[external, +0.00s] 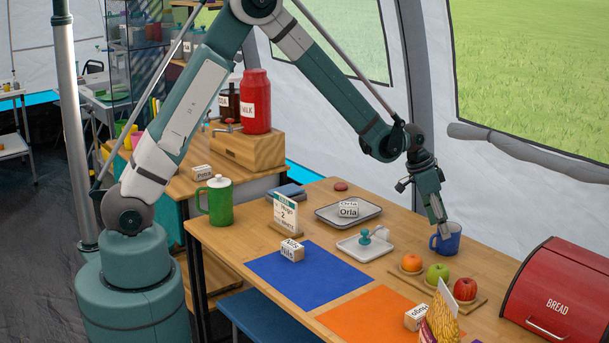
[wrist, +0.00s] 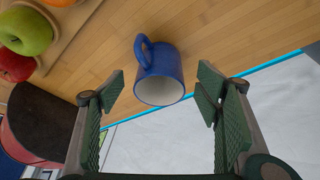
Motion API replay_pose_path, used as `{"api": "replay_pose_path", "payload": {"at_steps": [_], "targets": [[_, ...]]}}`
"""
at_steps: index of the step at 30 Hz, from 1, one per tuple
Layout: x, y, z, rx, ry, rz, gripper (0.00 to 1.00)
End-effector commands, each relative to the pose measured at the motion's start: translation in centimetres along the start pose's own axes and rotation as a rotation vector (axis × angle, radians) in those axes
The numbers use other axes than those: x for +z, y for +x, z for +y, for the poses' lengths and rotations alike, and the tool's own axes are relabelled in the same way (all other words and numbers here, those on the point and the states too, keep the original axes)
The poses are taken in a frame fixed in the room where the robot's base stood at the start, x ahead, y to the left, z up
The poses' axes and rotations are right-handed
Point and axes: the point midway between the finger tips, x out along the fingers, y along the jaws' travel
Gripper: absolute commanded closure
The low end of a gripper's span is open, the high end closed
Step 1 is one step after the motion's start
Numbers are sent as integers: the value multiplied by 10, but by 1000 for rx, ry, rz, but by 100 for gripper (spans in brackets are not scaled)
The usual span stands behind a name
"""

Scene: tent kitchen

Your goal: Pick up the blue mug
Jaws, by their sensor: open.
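The blue mug (external: 449,240) stands upright near the far edge of the wooden table in the external view, with its handle on the left. In the wrist view the mug (wrist: 166,78) lies ahead of the fingertips, its pale inside showing and its handle at the upper left. My gripper (external: 445,229) is just above and beside the mug in the external view, pointing down. In the wrist view my gripper (wrist: 160,88) is open, with its green ribbed fingers on either side of the mug and apart from it. Nothing is between the pads.
A board (external: 478,302) with an orange (external: 411,263), a green apple (external: 437,272) and a red apple (external: 465,289) lies in front of the mug. A red bread box (external: 556,299) stands to the right. A small white tray (external: 349,247) lies left. The tent wall is close behind.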

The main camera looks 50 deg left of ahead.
Motion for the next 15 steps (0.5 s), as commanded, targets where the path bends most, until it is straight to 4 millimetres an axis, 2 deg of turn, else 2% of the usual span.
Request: {"api": "replay_pose_path", "payload": {"at_steps": [10,15], "targets": [[0,2,0,0,0,0,36],[0,12,0,0,0,0,36]]}}
